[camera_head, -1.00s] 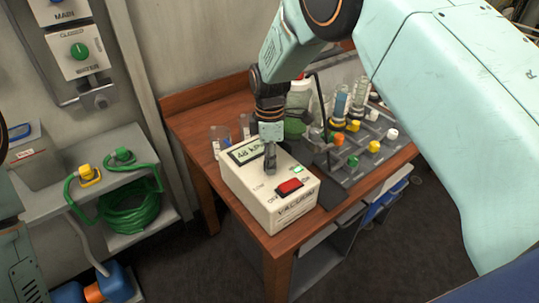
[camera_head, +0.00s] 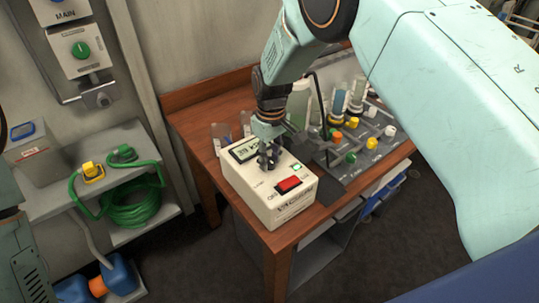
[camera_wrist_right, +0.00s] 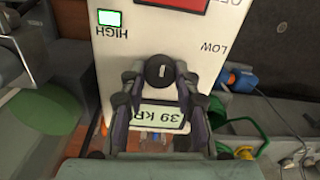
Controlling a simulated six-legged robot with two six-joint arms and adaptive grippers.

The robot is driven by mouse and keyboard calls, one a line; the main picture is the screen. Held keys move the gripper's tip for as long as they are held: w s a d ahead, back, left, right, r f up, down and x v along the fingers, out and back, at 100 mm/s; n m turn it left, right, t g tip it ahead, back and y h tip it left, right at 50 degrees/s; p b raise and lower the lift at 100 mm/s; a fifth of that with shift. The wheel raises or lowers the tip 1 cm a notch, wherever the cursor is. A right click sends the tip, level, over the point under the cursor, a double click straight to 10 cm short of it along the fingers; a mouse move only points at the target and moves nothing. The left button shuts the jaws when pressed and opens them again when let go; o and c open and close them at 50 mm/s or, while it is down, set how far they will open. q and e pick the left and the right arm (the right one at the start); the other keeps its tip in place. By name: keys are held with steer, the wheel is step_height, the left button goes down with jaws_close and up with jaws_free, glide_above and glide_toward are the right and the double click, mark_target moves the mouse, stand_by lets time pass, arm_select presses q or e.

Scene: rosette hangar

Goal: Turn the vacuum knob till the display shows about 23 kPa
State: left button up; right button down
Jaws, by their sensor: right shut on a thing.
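The cream vacuum unit (camera_head: 285,208) stands on the wooden table. Its display (camera_head: 245,149) is hard to read in the head view. In the right wrist view, the display (camera_wrist_right: 161,116) is upside down and reads 39 kPa. The dark round knob (camera_wrist_right: 159,70) sits between HIGH and LOW markings, with a white mark on it. My right gripper (camera_head: 268,160) reaches down onto the unit from above. Its fingers are shut on the knob, one on each side, and mostly hide it in the head view. My left gripper is out of view.
A red switch (camera_head: 289,185) and a lit green indicator (camera_head: 298,167) are on the unit's top. A grey rack (camera_head: 345,150) with coloured caps and bottles stands just behind. A shelf with a green hose (camera_head: 132,207) is at the left.

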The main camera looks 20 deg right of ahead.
mark_target(271, 160)
steer(key=shift+r+m, duration=0.1)
steer(key=shift+m, duration=0.8)
steer(key=c, duration=1)
jaws_free()
step_height(271, 160, up, 12)
steer(key=shift+d, duration=0.15)
